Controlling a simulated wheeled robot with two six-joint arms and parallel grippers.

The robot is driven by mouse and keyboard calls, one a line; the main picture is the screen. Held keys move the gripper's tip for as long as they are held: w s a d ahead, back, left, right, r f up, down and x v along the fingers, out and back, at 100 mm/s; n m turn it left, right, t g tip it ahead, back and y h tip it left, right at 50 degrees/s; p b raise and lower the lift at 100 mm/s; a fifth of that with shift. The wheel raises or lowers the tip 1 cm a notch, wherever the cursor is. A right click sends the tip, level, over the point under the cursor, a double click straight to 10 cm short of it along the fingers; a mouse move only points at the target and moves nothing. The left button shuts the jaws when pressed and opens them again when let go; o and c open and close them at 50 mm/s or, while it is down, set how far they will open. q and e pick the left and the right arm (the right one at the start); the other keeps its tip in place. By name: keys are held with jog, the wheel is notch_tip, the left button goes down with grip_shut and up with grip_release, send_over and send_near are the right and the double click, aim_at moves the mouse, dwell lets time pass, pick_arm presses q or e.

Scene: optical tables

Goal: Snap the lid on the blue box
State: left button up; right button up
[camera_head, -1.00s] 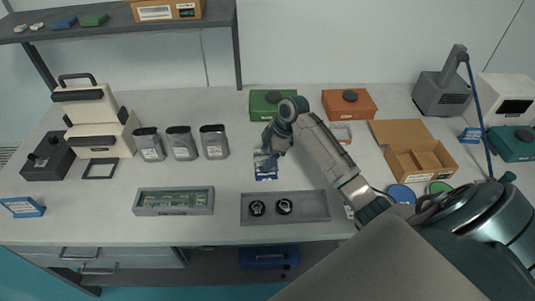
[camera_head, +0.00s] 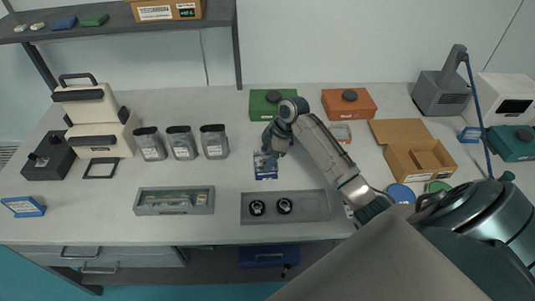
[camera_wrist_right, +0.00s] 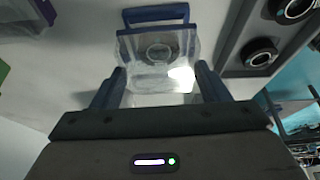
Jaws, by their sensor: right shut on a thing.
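A clear box with blue edging (camera_wrist_right: 157,50) stands on the table under my right gripper, and its blue edge shows in the head view (camera_head: 266,173). My right gripper (camera_wrist_right: 157,88) has a finger on each side of the clear part and is shut on it; in the head view the gripper (camera_head: 270,153) reaches down from the right arm and hides much of the box. A blue bar (camera_wrist_right: 156,13) runs along the box's far side. I cannot tell how its lid sits. My left gripper is not in view.
A grey tray (camera_head: 318,206) with two black round parts lies in front of the box. Green (camera_head: 262,104) and orange (camera_head: 337,106) containers stand behind. Several grey canisters (camera_head: 184,147) stand to the left, an open carton (camera_head: 398,162) to the right.

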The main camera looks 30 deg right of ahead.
jog(key=shift+f, duration=0.7)
jog(key=shift+f, duration=0.4)
dwell(0.4)
jog(key=o, duration=1)
